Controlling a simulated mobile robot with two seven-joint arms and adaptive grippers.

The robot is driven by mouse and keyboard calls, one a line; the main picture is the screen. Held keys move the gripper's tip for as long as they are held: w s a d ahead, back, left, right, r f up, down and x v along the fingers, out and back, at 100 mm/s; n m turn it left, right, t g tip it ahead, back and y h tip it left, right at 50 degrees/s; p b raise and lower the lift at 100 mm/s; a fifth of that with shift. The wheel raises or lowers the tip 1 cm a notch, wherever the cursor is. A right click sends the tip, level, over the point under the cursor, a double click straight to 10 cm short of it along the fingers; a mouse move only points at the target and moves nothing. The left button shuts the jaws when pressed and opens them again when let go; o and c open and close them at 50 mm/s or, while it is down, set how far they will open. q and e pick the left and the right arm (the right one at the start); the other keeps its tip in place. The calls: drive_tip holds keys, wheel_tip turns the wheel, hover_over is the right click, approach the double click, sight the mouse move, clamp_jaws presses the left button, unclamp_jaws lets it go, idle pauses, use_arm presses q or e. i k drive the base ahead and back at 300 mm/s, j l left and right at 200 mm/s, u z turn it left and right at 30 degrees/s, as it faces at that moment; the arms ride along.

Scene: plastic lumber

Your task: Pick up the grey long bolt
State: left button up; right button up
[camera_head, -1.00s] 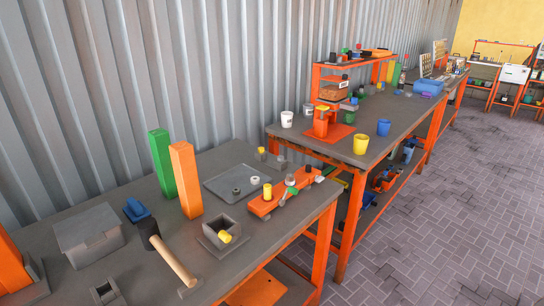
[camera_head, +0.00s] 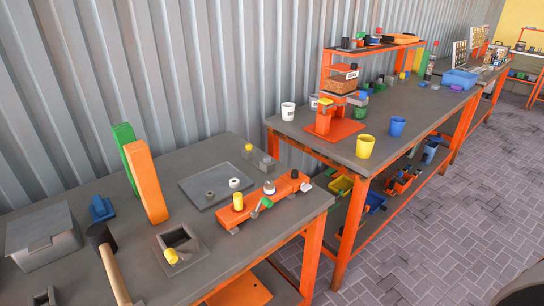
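I cannot single out a grey long bolt for certain. An orange bar (camera_head: 237,217) on the near table carries several fasteners: a yellow one (camera_head: 238,200) stands upright, a green one (camera_head: 262,205) lies tilted, and a small pale grey one (camera_head: 306,186) is at its right end. A small grey ring-shaped piece (camera_head: 209,195) and a white one (camera_head: 234,183) lie on a flat grey tray (camera_head: 196,184). Neither gripper shows.
The near table (camera_head: 140,262) also holds a hammer (camera_head: 112,268), orange (camera_head: 147,182) and green (camera_head: 124,142) blocks, a grey lidded box (camera_head: 42,240) and an open grey box (camera_head: 180,241). A second table (camera_head: 310,133) stands beyond.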

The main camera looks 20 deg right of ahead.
sight(267, 159)
drive_tip(key=i+l, duration=0.1)
drive_tip(key=l, duration=0.5)
drive_tip(key=i+l, duration=0.1)
drive_tip(key=l, duration=0.5)
drive_tip(key=i+l+u, duration=0.1)
drive_tip(key=l, duration=0.5)
drive_tip(key=i+l, duration=0.1)
drive_tip(key=l, duration=0.5)
drive_tip(key=i+l, duration=0.1)
drive_tip(key=l, duration=0.5)
drive_tip(key=j+u, duration=0.05)
